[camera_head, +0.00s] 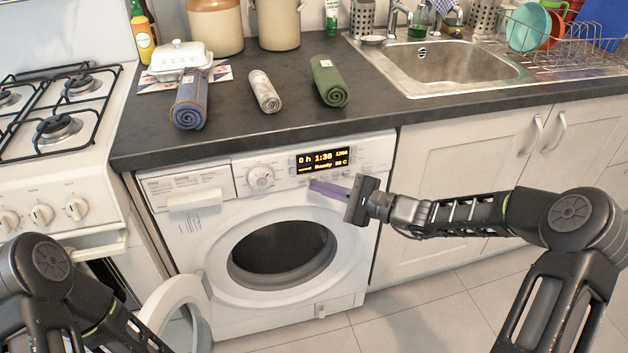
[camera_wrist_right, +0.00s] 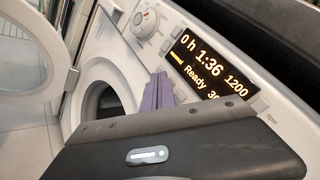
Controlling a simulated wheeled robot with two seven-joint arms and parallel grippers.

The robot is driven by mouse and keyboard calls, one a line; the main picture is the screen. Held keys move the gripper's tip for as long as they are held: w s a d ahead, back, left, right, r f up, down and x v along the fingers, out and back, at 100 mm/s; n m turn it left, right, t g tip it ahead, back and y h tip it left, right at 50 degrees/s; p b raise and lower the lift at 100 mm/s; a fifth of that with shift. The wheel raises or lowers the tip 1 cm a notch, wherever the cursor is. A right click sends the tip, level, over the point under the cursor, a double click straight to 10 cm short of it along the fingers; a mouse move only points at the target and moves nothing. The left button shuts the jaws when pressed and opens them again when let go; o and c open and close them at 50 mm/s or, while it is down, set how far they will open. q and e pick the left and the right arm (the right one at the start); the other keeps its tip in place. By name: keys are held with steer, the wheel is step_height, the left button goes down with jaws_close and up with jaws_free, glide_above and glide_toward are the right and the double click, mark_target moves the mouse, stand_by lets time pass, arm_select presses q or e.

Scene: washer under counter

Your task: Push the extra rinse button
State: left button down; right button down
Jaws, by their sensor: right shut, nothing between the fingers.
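The white washer (camera_head: 358,283) stands under the dark counter, with its round door (camera_head: 172,304) swung open to the left. Small buttons line the panel around the display, but I cannot read which is extra rinse. My right gripper (camera_head: 313,184) has its purple fingers shut and empty, with the tips just below the display. In the right wrist view the fingertips (camera_wrist_right: 158,86) are close to the panel; contact is unclear. My left gripper is out of view.
A round dial (camera_head: 260,177) and a detergent drawer (camera_head: 187,186) are left of the display. The counter (camera_head: 238,122) overhangs the panel and holds several rolled towels. A stove (camera_head: 60,185) stands at left, cupboards (camera_head: 470,185) at right.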

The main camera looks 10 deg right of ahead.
steer(key=shift+w, duration=0.15)
stand_by(0.3)
steer(key=shift+s, duration=0.6)
steer(key=shift+s, duration=0.1)
steer(key=s, duration=0.4)
steer(key=s+p, duration=0.1)
steer(key=shift+s+d, duration=0.25)
steer(key=shift+s, duration=0.15)
